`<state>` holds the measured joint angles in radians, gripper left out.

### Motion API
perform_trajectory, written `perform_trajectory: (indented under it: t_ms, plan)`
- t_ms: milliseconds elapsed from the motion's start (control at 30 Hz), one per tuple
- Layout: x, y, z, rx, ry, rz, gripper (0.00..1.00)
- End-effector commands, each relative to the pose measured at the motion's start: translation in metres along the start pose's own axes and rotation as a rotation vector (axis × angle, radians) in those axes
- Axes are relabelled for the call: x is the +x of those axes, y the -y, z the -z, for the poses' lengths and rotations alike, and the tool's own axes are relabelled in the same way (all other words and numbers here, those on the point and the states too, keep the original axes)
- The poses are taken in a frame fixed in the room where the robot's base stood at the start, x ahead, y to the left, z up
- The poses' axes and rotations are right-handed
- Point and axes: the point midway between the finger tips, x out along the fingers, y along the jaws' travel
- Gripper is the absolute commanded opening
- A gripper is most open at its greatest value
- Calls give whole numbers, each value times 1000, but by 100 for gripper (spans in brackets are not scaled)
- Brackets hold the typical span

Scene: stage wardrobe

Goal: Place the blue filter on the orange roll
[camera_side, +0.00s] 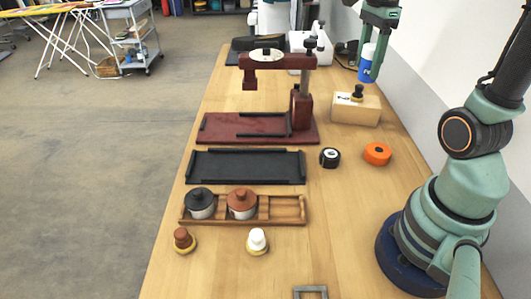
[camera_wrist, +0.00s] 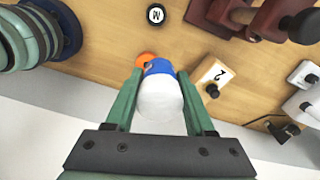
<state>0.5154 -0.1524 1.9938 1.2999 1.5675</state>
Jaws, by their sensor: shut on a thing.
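My gripper (camera_side: 374,38) is high at the back right in the side view, above the table. It is shut on the blue filter (camera_side: 366,73), which has a white part and a blue part. In the wrist view the filter's white end (camera_wrist: 160,103) is nearest the camera, between my two green fingers, with the blue beyond it. The orange roll (camera_side: 377,153) lies on the table well in front of the gripper in the side view. In the wrist view the orange roll (camera_wrist: 147,57) is partly hidden behind the filter.
A black-and-white roll (camera_side: 330,158) lies left of the orange roll. A wooden block marked 2 (camera_side: 357,109) stands behind it. A dark red stand (camera_side: 258,127), a black tray (camera_side: 245,166) and a wooden rack (camera_side: 290,208) fill the left.

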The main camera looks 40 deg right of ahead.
Motion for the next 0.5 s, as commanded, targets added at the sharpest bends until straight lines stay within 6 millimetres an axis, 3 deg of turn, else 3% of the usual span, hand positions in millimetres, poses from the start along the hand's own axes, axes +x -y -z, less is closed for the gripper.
perform_trajectory:
  t_ms: [33,200,367,500]
  plan:
    - [0,-6,19,47,0,1,0]
    - [0,-22,58,142,0,1,0]
    - [2,-31,74,185,0,1,0]
    - [17,-34,77,192,1,-4,0]
